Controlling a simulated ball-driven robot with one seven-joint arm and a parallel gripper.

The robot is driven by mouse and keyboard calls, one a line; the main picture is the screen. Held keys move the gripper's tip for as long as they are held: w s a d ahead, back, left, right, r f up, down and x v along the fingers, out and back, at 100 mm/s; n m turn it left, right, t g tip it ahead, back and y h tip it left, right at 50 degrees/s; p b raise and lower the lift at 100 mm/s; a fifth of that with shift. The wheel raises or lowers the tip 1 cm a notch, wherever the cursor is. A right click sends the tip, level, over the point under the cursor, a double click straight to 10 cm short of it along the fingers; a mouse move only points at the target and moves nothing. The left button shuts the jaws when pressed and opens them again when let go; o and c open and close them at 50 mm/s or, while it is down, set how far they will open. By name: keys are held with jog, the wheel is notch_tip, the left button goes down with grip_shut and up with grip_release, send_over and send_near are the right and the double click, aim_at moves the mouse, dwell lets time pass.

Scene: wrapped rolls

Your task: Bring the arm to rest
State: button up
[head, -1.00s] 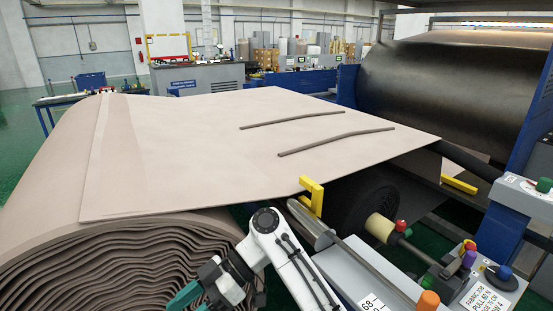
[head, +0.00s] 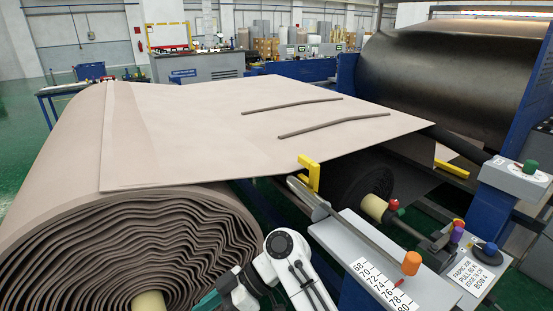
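My arm (head: 288,258), white with a black joint cap, shows at the bottom middle of the head view, in front of the large wrapped fabric roll (head: 62,195). My gripper (head: 208,302) is at the bottom edge, its teal finger partly cut off by the frame, so its opening is hidden. Nothing is seen held in the visible part. The arm is beside the lower right of the roll's wound end and left of the machine's scale (head: 383,290).
A fabric sheet (head: 215,150) runs from the roll toward the dark drum (head: 450,70), with two dark strips lying on it. A yellow bracket (head: 308,175), an orange knob (head: 411,263) and a control box (head: 515,176) stand right of my arm.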

jog(key=s+d+f+m+t+h, duration=0.2)
jog(key=d+f+m+t, duration=0.25)
jog(key=d, duration=0.45)
jog(key=s+d+f+m+t+h, duration=0.1)
jog(key=s+d+f+m+t, duration=0.15)
jog(key=d+f+m, duration=0.45)
jog(key=s+d+r+m+t+h, duration=0.15)
jog(key=s+d+m+h, duration=0.3)
jog(key=d, duration=0.65)
jog(key=s+d+r+m+t+h, duration=0.1)
jog(key=s+d+m+t+h, duration=0.15)
jog(key=s+d, duration=0.65)
jog(key=s+d+f+g+b, duration=0.1)
jog(key=s+f+b, duration=0.2)
jog(key=f+b, duration=0.2)
jog(key=s+d+f+m+g+b, duration=0.1)
jog(key=s+d+f+g+b, duration=0.1)
jog(key=f+b, duration=0.4)
jog(key=s+d+f+g+h+b, duration=0.1)
jog(key=f+b, duration=0.5)
jog(key=f, duration=0.6)
jog(key=s+d, duration=0.1)
jog(key=s, duration=0.1)
jog(key=shift+s+f+g, duration=0.2)
jog(key=shift+s+g, duration=0.1)
jog(key=shift+s, duration=0.05)
jog(key=shift+m, duration=0.25)
